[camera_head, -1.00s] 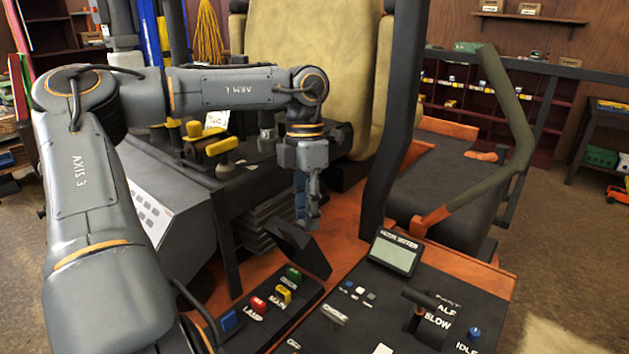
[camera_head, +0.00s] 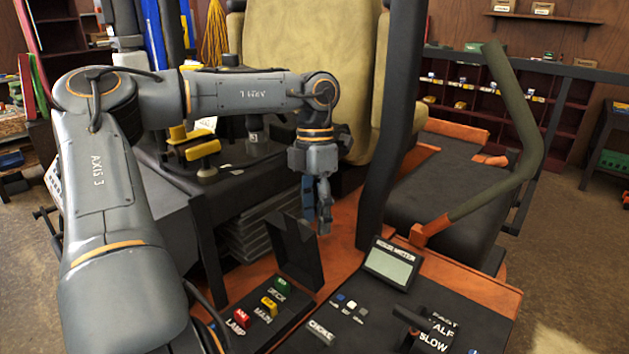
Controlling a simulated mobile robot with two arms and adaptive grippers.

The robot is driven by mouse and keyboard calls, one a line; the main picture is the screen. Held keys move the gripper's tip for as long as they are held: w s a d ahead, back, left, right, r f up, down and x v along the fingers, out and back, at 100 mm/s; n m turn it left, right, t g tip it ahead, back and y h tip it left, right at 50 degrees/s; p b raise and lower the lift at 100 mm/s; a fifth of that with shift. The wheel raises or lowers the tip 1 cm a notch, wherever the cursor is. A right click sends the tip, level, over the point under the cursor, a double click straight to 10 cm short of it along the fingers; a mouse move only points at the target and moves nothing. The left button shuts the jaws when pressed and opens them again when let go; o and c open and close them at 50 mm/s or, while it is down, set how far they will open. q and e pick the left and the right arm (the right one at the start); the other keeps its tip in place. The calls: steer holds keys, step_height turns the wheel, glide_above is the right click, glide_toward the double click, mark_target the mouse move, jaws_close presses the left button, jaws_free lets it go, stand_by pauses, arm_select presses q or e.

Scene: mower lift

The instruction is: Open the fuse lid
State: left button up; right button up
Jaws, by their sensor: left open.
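The fuse lid (camera_head: 296,252) is a black flap standing steeply raised at the back end of the fuse box. The uncovered fuse box holds a red LAMP fuse (camera_head: 241,315), a yellow MAIN fuse (camera_head: 269,306) and a green DECK fuse (camera_head: 281,286). My left gripper (camera_head: 322,222) points down, open, just above and to the right of the lid's upper edge. Nothing shows between its fingers. I cannot tell whether a finger touches the lid. My right gripper is out of view.
A meter with a pale screen (camera_head: 391,264) and a control panel with switches and a throttle lever (camera_head: 411,318) lie to the right. A dark upright post (camera_head: 392,130) stands close right of my gripper. The tan seat (camera_head: 305,75) is behind.

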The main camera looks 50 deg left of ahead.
arm_select(q)
steer(key=v, duration=1.2)
steer(key=shift+d+r, duration=0.1)
